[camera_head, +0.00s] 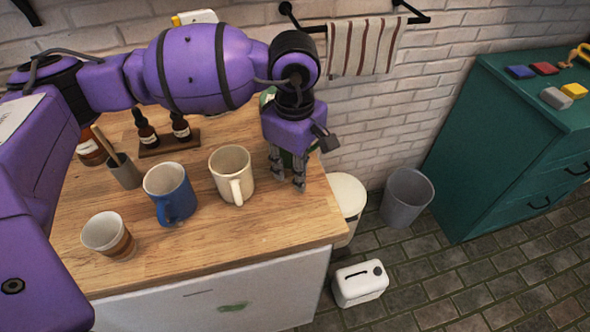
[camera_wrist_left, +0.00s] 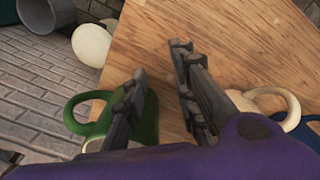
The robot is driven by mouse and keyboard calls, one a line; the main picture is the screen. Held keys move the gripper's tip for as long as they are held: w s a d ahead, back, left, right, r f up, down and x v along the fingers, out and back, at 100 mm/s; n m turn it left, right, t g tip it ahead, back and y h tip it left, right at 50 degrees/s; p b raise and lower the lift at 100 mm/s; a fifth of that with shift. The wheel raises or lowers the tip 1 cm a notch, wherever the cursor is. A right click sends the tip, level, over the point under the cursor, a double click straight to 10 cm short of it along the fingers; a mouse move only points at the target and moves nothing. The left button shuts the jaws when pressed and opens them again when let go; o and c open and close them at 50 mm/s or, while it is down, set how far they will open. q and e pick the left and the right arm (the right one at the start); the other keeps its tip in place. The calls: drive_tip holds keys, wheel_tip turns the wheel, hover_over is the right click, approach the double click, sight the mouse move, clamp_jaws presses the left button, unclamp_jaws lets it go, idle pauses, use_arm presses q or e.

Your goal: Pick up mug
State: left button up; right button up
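Several mugs stand on the wooden counter (camera_head: 240,240). A cream mug (camera_head: 229,172) is left of my left gripper (camera_head: 288,184), and a blue mug (camera_head: 168,190) stands further left. A cream-and-brown cup (camera_head: 107,234) is at the front left. A green mug is mostly hidden behind my left gripper in the head view. In the left wrist view the green mug (camera_wrist_left: 150,125) is behind one finger, its handle to the left. There my left gripper (camera_wrist_left: 158,64) has its fingers apart, pointing down, with bare wood between the tips. My right gripper is not seen.
Dark bottles on a wooden rack (camera_head: 169,142) and a grey brush holder (camera_head: 124,171) stand behind the mugs. Right of the counter are a white round bin (camera_head: 347,197), a grey bucket (camera_head: 407,198) and a teal cabinet (camera_head: 500,150). The counter's front is clear.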

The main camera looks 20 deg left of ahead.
use_arm(q)
drive_tip(key=o, duration=1.2)
